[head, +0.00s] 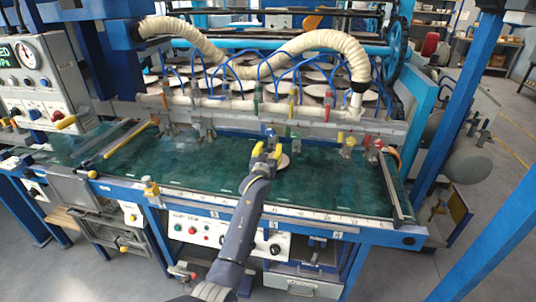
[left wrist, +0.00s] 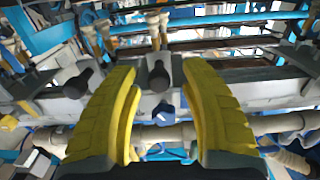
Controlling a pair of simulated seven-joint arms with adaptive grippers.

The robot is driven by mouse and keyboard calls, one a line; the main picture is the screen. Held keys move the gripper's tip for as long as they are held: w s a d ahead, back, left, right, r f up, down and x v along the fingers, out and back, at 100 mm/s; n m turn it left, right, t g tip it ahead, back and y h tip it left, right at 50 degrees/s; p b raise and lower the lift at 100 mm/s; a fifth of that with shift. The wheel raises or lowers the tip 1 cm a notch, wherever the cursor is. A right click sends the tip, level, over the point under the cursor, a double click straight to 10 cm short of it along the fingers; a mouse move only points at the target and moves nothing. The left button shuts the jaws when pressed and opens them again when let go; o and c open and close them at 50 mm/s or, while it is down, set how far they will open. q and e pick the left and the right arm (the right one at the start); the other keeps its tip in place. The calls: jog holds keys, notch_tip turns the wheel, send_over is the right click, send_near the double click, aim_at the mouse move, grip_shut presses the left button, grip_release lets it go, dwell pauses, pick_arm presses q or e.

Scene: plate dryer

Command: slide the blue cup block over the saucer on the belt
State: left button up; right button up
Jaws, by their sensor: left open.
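The blue cup block (head: 270,133) sits at the back edge of the green belt (head: 200,172), below the machine's rail. A dark blue piece between the fingers in the left wrist view (left wrist: 163,109) may be the same block. My left gripper (head: 266,150) is open, with yellow fingers, just in front of the blue block and over the belt. Whether the fingers touch the block cannot be told. The pale saucer (head: 284,161) lies on the belt beside the gripper, to its right, partly hidden by it. My right gripper is not in view.
A grey bar (head: 390,187) crosses the belt's right end. A yellow-ended rod (head: 128,140) lies at the left. The belt's left-centre is clear.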

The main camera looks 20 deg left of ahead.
pick_arm(q)
jog(key=s, duration=1.1)
jog(key=shift+s+d, duration=0.4)
